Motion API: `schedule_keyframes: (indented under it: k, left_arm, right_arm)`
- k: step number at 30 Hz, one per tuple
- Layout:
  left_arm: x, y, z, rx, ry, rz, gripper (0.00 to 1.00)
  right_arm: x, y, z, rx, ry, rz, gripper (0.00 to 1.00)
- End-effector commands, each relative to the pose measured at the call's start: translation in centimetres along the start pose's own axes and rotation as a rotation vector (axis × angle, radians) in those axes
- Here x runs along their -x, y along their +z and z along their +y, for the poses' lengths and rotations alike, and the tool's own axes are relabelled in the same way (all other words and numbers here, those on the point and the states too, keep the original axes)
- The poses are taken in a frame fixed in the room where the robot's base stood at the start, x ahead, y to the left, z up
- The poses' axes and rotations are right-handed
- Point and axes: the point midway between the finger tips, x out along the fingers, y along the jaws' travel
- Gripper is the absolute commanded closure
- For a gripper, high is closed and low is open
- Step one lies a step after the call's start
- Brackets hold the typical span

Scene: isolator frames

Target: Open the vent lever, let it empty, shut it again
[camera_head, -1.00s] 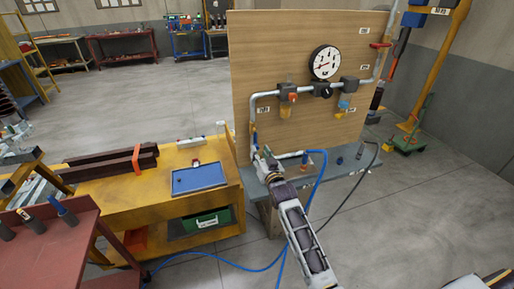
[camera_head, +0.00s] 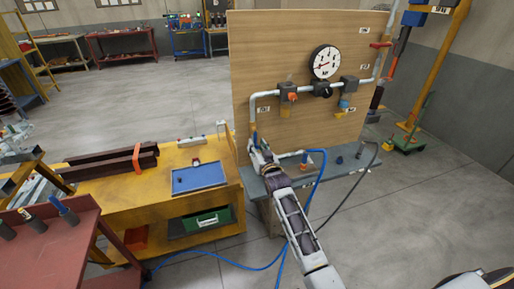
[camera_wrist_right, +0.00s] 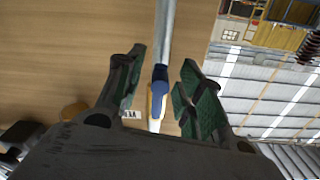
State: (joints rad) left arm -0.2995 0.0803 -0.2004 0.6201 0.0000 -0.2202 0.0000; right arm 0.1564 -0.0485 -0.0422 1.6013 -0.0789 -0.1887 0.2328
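A brown pipe board (camera_head: 300,50) carries grey pipes, a gauge and several valves. A blue lever with a yellow part (camera_wrist_right: 157,92) lies along the vertical pipe (camera_wrist_right: 165,30) in the right wrist view. My right gripper (camera_wrist_right: 163,62) is open, its green-padded fingers on either side of the pipe and lever; I cannot tell whether they touch it. In the head view the right gripper (camera_head: 260,150) is at the pipe's lower left end and partly hides the lever. I cannot read which lever is the vent. My left gripper is not in view.
A round gauge (camera_head: 326,62) sits on the upper pipe. A red handle (camera_head: 380,45) is at the upper right. A blue hose (camera_head: 318,190) and a dark cable hang off the grey bench (camera_head: 340,170). A yellow table with a blue tray (camera_head: 200,176) stands to the left.

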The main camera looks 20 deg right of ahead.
Motion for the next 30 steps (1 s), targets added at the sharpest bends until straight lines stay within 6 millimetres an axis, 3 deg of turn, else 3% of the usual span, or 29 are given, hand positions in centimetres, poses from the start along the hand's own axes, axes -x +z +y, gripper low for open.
schedule_keyframes:
  k: [1, 9, 30]
  left_arm:
    - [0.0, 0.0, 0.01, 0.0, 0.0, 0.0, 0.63]
    - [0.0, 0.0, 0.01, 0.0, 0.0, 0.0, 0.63]
    - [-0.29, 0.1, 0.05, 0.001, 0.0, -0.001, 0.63]
  right_arm:
    - [0.01, 0.01, 0.0, 0.0, 0.0, 0.0, 0.67]
    - [0.02, 0.01, 0.01, 0.0, 0.0, 0.0, 1.0]
    - [-0.59, -0.07, 0.23, 0.013, 0.002, 0.001, 1.0]
